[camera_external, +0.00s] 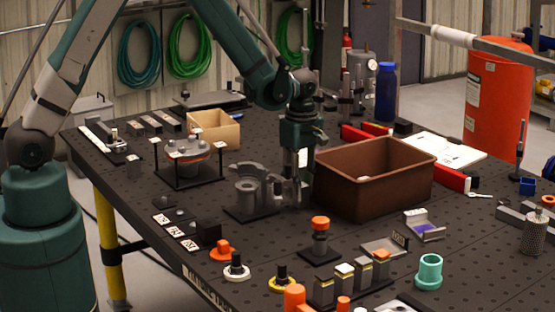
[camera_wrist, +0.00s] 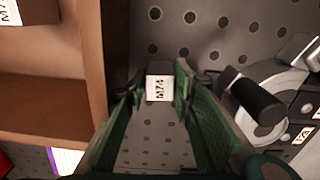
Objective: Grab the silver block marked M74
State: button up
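A small block with a white label reading M74 (camera_wrist: 159,88) shows between the ends of my gripper's green fingers in the wrist view. Its sides look grey and shaded. My gripper (camera_wrist: 160,92) is open, one finger on each side of the block; I cannot tell whether either touches it. In the external view my gripper (camera_external: 300,192) points down, low over the table between the brown bin and a grey fixture. The block cannot be made out there. Another block labelled M74 (camera_wrist: 38,10) lies inside the bin at the wrist view's top left.
The brown bin (camera_external: 375,190) stands close on the right; its wall (camera_wrist: 96,60) is near the left finger in the wrist view. The grey fixture (camera_external: 250,192) is close on the left, its dark handle (camera_wrist: 256,98) near the right finger. An orange-topped post (camera_external: 320,238) stands in front.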

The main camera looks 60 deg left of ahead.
jog(key=shift+f, duration=0.95)
jog(key=c, duration=0.7)
jog(key=shift+o, duration=0.2)
jog(key=shift+r, duration=0.2)
notch_tip(320, 180, up, 18)
jog(key=shift+f+b, duration=0.2)
jog(key=shift+b, duration=0.1)
dwell(0.5)
